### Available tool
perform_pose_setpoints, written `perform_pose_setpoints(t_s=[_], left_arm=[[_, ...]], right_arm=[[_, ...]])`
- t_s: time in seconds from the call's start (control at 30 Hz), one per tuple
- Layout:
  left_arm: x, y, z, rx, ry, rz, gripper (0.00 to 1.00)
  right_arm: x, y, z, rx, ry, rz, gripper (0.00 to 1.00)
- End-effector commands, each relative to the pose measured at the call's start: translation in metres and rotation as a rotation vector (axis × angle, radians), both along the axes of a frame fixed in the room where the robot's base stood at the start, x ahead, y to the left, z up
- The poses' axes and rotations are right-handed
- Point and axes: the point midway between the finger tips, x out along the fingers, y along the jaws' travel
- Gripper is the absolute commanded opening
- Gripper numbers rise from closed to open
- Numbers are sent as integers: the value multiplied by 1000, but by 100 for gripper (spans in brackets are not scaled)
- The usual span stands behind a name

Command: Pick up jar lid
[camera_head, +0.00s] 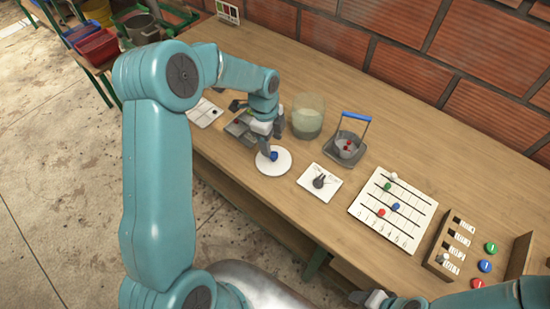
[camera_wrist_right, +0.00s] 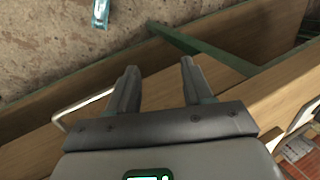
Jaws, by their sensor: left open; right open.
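The jar lid (camera_head: 283,165) is a flat white disc with a blue knob, lying on the wooden workbench in the head view. A clear glass jar (camera_head: 308,122) stands open just behind it. My left gripper (camera_head: 272,143) is open and reaches down right at the lid's far side, with one finger close to the blue knob. I cannot tell whether it touches the knob. My right gripper (camera_wrist_right: 160,82) is open and empty in the right wrist view, pointing at the bench's edge and the floor. It shows only partly at the bottom of the head view.
Right of the lid are a white card (camera_head: 310,185) with a dark item, a grey container with a blue handle (camera_head: 349,140), a board with coloured counters (camera_head: 370,207) and a wooden box (camera_head: 440,250). A brick wall (camera_head: 430,45) backs the bench (camera_head: 390,110).

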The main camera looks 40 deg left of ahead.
Motion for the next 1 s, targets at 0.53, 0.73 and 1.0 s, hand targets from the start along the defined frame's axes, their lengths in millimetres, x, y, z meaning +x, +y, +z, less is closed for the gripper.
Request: perform_pose_setpoints(t_s=[0.53, 0.73, 1.0], left_arm=[[9, -4, -58, 0, 0, 2, 61], [9, -4, -59, 0, -1, 1, 58], [9, -4, -59, 0, -1, 1, 0]], right_arm=[[0, 0, 19, 0, 1, 0, 51], [0, 0, 19, 0, 1, 0, 51], [0, 0, 19, 0, 1, 0, 51]])
